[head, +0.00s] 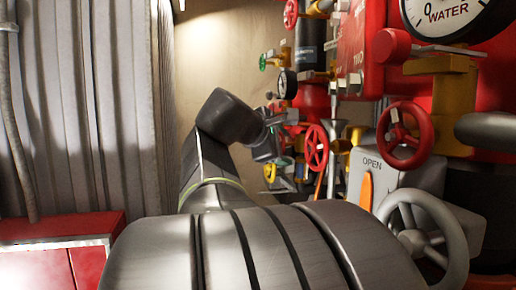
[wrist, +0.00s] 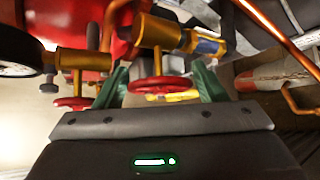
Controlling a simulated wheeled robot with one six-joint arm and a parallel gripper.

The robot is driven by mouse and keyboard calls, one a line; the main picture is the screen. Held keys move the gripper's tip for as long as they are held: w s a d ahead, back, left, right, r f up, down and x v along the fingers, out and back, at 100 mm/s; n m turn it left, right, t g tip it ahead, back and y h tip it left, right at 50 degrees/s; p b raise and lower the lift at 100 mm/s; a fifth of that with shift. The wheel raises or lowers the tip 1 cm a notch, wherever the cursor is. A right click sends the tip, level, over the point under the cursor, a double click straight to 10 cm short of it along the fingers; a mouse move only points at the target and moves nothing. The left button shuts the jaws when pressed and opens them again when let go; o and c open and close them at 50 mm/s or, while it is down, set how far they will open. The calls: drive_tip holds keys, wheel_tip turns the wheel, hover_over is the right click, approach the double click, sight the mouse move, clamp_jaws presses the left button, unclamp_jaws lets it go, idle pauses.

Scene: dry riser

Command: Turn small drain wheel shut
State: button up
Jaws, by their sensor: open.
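A small red handwheel (wrist: 160,84) on a brass valve body (wrist: 158,34) sits between the two green fingers of my gripper (wrist: 160,70) in the wrist view. The fingers stand open, one on each side of it, with gaps that look clear. I cannot tell whether either finger touches the rim. No label shows, so I cannot confirm that this is the drain wheel. In the head view my gripper (head: 272,148) is at the end of the arm, small and partly hidden among the valves. I cannot tell there which wheel it surrounds.
A second red wheel (wrist: 72,103) is left of my gripper in the wrist view. A corrugated wall (head: 85,110) stands left.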

drive_tip(key=shift+s+a, duration=0.1)
drive_tip(key=c, duration=0.7)
drive_tip(key=shift+f+b, duration=0.15)
drive_tip(key=shift+b, duration=0.5)
drive_tip(key=shift+f+t+b, duration=0.1)
drive_tip(key=shift+t+b, duration=0.2)
drive_tip(key=shift+b, duration=0.2)
drive_tip(key=shift+m+t+b, duration=0.3)
drive_tip(key=shift+b, duration=0.35)
drive_tip(key=shift+r, duration=0.3)
